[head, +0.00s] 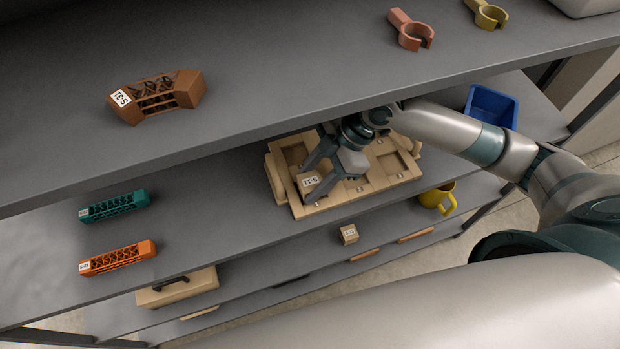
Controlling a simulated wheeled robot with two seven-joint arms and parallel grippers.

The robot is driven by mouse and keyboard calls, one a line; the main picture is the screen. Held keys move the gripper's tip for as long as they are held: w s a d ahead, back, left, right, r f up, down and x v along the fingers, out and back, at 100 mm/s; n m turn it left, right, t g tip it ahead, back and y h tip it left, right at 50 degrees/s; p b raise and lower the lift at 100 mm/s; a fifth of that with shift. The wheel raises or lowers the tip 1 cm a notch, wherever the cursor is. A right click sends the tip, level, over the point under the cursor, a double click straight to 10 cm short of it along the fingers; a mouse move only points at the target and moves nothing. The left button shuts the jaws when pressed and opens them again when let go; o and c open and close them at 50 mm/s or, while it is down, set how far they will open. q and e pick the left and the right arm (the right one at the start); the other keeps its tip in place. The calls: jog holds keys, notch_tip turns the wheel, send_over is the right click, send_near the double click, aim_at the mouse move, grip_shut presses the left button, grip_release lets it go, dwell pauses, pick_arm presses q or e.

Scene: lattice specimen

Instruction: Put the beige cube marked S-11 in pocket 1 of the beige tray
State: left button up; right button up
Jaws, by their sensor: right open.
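The beige tray (378,184) lies on the middle shelf, with several square pockets. A beige cube (307,184) with a white label that seems to read S-11 sits at the tray's left front pocket; I cannot read a pocket number. My right gripper (311,182) reaches over the tray from the right. Its fingers are open, one on each side of this cube, and partly hide it and the pocket. A second small beige cube (348,235) with an unclear label sits on the shelf in front of the tray. My left gripper is not in view.
A yellow mug (438,198) stands right of the tray and a blue bin (491,106) behind it. Green (115,207) and orange (118,258) lattice pieces lie at left. The upper shelf (280,75) overhangs the tray's back and holds a brown lattice piece (156,96).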

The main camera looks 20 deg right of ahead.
aim_at(312, 180)
jog(key=shift+o, duration=1.3)
jog(key=shift+d+r+p, duration=0.35)
jog(key=shift+r+p, duration=0.05)
jog(key=shift+r, duration=0.05)
jog(key=shift+p+v, duration=1.25)
jog(key=shift+v, duration=0.55)
jog(key=shift+d+r, duration=0.2)
jog(key=shift+r, duration=0.15)
jog(key=shift+b+v, duration=0.55)
jog(key=shift+v, duration=0.4)
jog(key=d+b, duration=0.2)
jog(key=d, duration=0.3)
jog(key=d+b, duration=0.3)
jog(key=d, duration=0.3)
jog(key=shift+w, duration=0.2)
jog(key=shift+d+r+b, duration=0.15)
jog(key=shift+d+b, duration=0.25)
jog(key=shift+d, duration=0.2)
jog(key=shift+d, duration=0.1)
